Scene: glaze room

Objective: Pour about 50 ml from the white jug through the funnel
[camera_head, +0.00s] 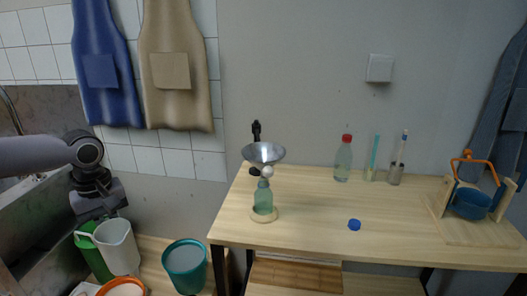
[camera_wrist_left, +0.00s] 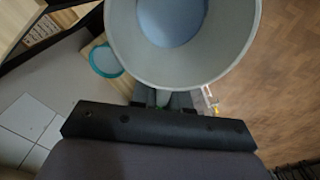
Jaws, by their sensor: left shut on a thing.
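The white jug (camera_head: 117,247) is at the lower left of the head view, upright or nearly so. My left gripper (camera_head: 92,222) is shut on it, by its handle as far as I can tell. In the left wrist view the jug (camera_wrist_left: 228,62) is seen from above with bluish liquid inside, and the gripper fingers (camera_wrist_left: 165,99) are partly hidden below its rim. My right gripper is not in view.
A teal bucket (camera_head: 184,268), a green container (camera_head: 95,262) and an orange-rimmed bowl (camera_head: 122,289) are near the jug. The table's front middle is clear.

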